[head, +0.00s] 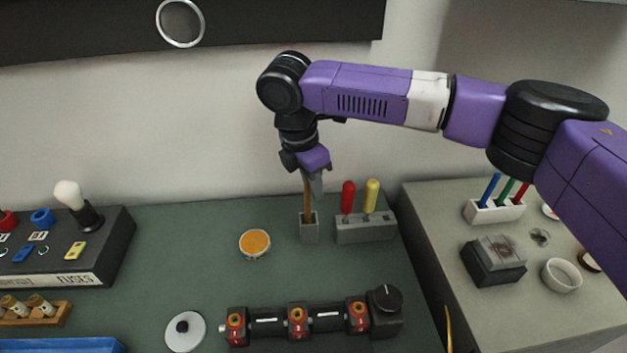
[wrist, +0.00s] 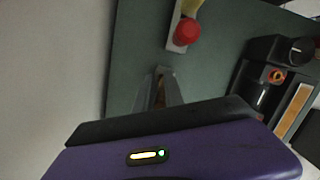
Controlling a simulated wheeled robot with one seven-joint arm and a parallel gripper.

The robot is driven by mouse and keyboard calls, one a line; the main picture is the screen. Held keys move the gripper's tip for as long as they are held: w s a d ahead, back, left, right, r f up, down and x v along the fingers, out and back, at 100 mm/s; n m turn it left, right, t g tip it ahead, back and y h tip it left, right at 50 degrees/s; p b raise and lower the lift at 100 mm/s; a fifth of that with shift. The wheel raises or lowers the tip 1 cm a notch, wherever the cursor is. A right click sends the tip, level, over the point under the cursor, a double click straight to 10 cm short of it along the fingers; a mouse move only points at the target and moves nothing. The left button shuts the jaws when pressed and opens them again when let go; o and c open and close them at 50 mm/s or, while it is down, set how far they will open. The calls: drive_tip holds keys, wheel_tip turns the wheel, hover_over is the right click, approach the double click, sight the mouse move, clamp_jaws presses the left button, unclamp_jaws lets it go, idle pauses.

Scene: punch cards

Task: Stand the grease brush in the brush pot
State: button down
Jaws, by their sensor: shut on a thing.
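The grease brush (head: 307,198) has a thin brown handle and hangs upright below my gripper (head: 314,183). My gripper is shut on its upper part. The brush pot (head: 309,230) is a narrow grey square holder on the green bench, directly under the gripper. The brush's lower part meets the pot's mouth and its lower end is hidden, seemingly inside; I cannot tell how deep it is.
Right beside the pot is a grey stand (head: 365,232) with red and yellow screwdrivers. An open tin of orange grease (head: 255,244) stands to the left, its likely lid (head: 185,332) nearer. A black shaft assembly (head: 298,322) lies in front. The wall is close behind.

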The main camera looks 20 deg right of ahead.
drive_tip(key=shift+f, duration=0.2)
drive_tip(key=c, duration=1.3)
unclamp_jaws()
drive_tip(key=shift+c, duration=0.2)
drive_tip(key=shift+r, duration=0.1)
drive_tip(key=r, duration=0.2)
drive_tip(key=a+r, duration=0.1)
drive_tip(key=r, duration=0.2)
drive_tip(key=r+b, duration=0.1)
drive_tip(key=r, duration=0.1)
drive_tip(key=shift+s+a+r, duration=0.1)
drive_tip(key=shift+a+r, duration=0.15)
drive_tip(key=shift+a, duration=0.05)
